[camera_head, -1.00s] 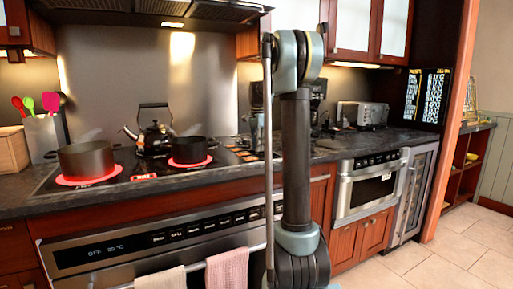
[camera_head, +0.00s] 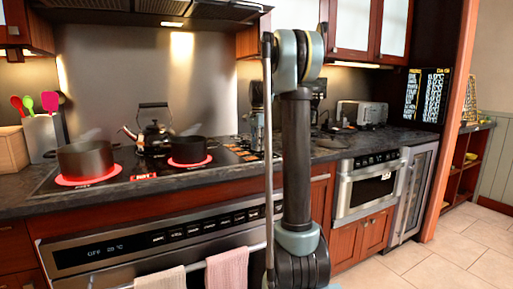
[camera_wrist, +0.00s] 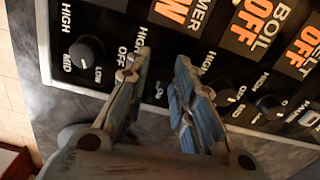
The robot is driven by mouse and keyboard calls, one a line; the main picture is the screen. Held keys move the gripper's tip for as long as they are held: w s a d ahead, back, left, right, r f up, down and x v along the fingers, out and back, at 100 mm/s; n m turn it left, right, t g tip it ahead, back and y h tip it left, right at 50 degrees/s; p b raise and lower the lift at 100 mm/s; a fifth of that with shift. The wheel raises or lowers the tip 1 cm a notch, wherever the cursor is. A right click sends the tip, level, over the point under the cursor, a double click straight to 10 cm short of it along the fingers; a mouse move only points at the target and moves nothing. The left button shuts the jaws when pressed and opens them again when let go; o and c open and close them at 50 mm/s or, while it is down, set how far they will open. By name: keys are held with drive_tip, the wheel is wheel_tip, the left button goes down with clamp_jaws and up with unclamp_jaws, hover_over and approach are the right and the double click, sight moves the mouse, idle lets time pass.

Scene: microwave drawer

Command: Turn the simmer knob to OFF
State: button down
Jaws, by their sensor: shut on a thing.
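In the wrist view, my gripper (camera_wrist: 156,76) reaches the black control panel (camera_wrist: 190,45), with one blue-grey finger on each side of a dark gap. The jaws are shut on the simmer knob, which is dark against the panel and mostly hard to make out between the fingertips. A label ending in "MER" stands above it, over an orange field ending in "W", cut off by the frame's top. HIGH and LOW marks show beside the fingers. In the head view, my arm hides the gripper.
Another knob (camera_wrist: 87,51) sits left of the fingers, and more knobs sit to their right, below labels reading BOIL OFF and MELT OFF. In the head view, a kettle (camera_head: 154,137), a large pot (camera_head: 85,160) and a smaller pot (camera_head: 188,150) stand on the cooktop (camera_head: 115,181).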

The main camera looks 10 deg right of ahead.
drive_tip(key=shift+d, duration=0.1)
drive_tip(key=c, duration=1.3)
unclamp_jaws()
drive_tip(key=shift+c, duration=0.2)
drive_tip(key=shift+r, duration=0.1)
wheel_tip(320, 180, up, 12)
